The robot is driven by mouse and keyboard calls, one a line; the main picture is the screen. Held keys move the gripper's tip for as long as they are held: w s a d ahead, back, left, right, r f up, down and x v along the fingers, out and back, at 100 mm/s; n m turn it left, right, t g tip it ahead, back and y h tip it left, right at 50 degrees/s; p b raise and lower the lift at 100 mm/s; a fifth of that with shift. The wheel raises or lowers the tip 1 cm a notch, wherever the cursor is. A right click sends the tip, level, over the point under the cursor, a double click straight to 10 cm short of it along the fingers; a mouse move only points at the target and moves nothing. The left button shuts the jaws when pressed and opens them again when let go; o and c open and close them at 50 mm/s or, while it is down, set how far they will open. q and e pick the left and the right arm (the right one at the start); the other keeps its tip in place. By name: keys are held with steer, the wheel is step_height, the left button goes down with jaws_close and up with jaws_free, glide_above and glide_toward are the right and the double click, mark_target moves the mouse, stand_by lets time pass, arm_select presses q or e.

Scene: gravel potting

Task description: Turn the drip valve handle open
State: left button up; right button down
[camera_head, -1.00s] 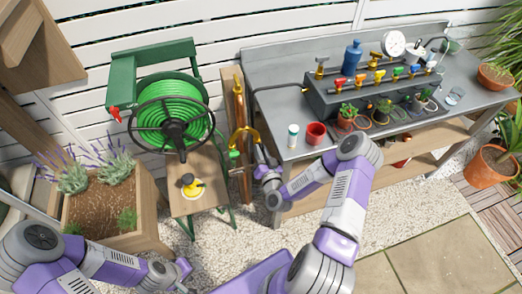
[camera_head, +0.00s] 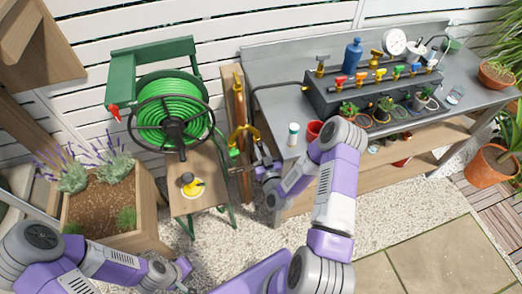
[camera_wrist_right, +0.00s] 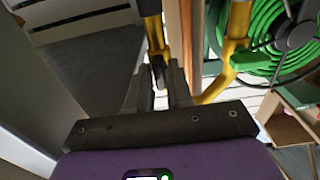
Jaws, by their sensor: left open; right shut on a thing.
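A yellow brass forked pipe (camera_head: 241,128) stands on a wooden post between the hose reel and the bench. A green lever (camera_head: 233,153) is on its left branch; it also shows in the right wrist view (camera_wrist_right: 250,62). My right gripper (camera_head: 259,158) is at the right branch. In the right wrist view, my right gripper (camera_wrist_right: 158,85) is shut on a small part at the end of the brass branch (camera_wrist_right: 154,40), apparently the drip valve handle (camera_wrist_right: 158,70), mostly hidden by the fingers. My left gripper (camera_head: 184,272) is open and empty, low at the left.
A green hose reel (camera_head: 172,112) stands left of the post, above a small wooden table (camera_head: 207,170) with a yellow-and-black item. The grey bench (camera_head: 275,105) holds a valve manifold (camera_head: 330,100), small pots and a white bottle (camera_head: 293,134). A lavender planter (camera_head: 140,190) is at left.

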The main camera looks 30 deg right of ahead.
steer(key=shift+f, duration=0.1)
steer(key=c, duration=1.1)
jaws_free()
steer(key=shift+c, duration=0.2)
steer(key=shift+s, duration=0.1)
steer(key=v, duration=0.7)
steer(key=shift+s+p, duration=0.2)
steer(key=shift+p, duration=0.2)
steer(key=shift+a, duration=0.1)
